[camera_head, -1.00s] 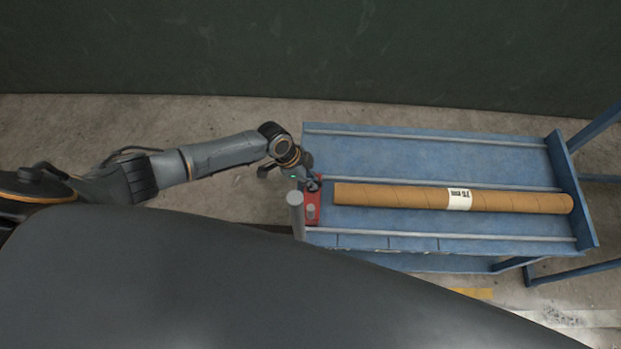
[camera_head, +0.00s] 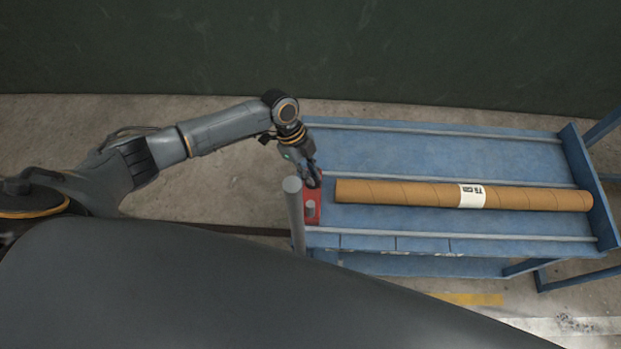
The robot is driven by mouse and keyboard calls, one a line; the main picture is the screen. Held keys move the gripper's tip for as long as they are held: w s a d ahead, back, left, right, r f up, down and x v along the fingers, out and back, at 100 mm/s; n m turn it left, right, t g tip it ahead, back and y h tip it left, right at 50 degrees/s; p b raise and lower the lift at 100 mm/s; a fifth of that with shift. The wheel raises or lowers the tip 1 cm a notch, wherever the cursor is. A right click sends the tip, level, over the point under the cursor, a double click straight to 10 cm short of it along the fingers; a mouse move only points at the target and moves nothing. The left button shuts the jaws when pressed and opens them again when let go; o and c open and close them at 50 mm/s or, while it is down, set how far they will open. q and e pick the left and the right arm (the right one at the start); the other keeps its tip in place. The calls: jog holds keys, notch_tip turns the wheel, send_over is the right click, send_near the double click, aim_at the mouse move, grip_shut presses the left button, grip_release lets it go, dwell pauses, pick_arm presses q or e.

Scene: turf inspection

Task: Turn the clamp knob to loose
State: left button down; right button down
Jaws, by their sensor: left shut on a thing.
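The red clamp (camera_head: 312,212) sits at the left end of the blue trolley, with a short grey stub on top. My left gripper (camera_head: 313,179) reaches down to the clamp's far end. It is shut on what seems to be the clamp knob, which is mostly hidden by the fingers. How far the knob is turned cannot be seen. My right gripper is not in view.
A long brown cardboard tube (camera_head: 400,193) with a white label lies along the blue trolley (camera_head: 430,150), just right of the clamp. A grey upright post (camera_head: 294,215) stands close at the clamp's left. A dark wall (camera_head: 310,45) runs behind.

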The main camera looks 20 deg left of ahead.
pick_arm(q)
jog(key=m+b, duration=0.1)
jog(key=m, duration=0.1)
jog(key=m+g+y+b, duration=0.1)
jog(key=m+b, duration=0.1)
jog(key=shift+w+d+f+m+b, duration=0.1)
jog(key=shift+w+f+m+b, duration=0.1)
jog(key=shift+m+b, duration=0.1)
jog(key=m+g+y+b, duration=0.1)
jog(key=m+b, duration=0.1)
jog(key=m, duration=0.1)
jog(key=shift+r+m, duration=0.1)
jog(key=shift+m, duration=0.3)
jog(key=m+y+b, duration=0.1)
jog(key=m, duration=0.1)
jog(key=m+g+b, duration=0.1)
jog(key=m, duration=0.1)
jog(key=shift+w+d+y, duration=0.1)
jog(key=shift+d+y, duration=0.1)
jog(key=shift+y, duration=0.2)
jog(key=m, duration=0.2)
jog(key=m+y, duration=0.1)
jog(key=m, duration=0.1)
jog(key=shift+r+y+b, duration=0.15)
jog(key=shift+y+b, duration=0.15)
jog(key=shift+d+m, duration=0.1)
jog(key=shift+m, duration=0.4)
jog(key=c, duration=1.4)
grip_release()
